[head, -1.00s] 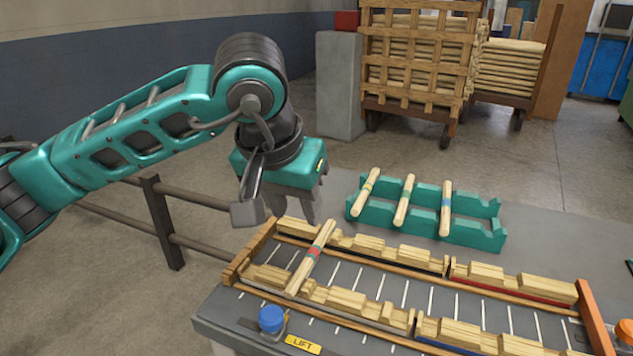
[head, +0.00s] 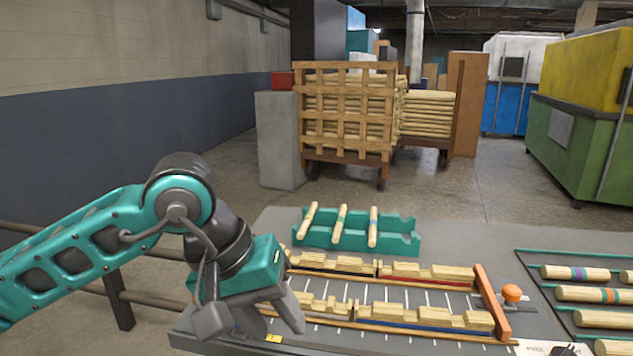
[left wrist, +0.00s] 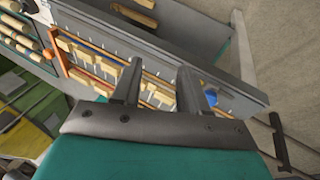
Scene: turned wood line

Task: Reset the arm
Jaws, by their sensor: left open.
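My left gripper (head: 252,318) hangs over the near left end of the conveyor fixture in the head view. Its two fingers are apart with nothing between them. In the left wrist view the open fingers (left wrist: 160,74) point toward the fixture and its wooden blocks. The fixture's wooden rail (head: 405,336) and pale notched blocks (head: 425,315) show to the right of the gripper. The gripper and forearm cover the fixture's left end in the head view. My right gripper is not in view.
A teal rack (head: 402,243) behind the fixture holds three banded sticks (head: 340,223). An orange button (head: 512,293) stands at the fixture's right end, with banded spindles (head: 588,294) beyond it. A blue button (left wrist: 211,97) is near the left end. Bare table lies behind the fixture.

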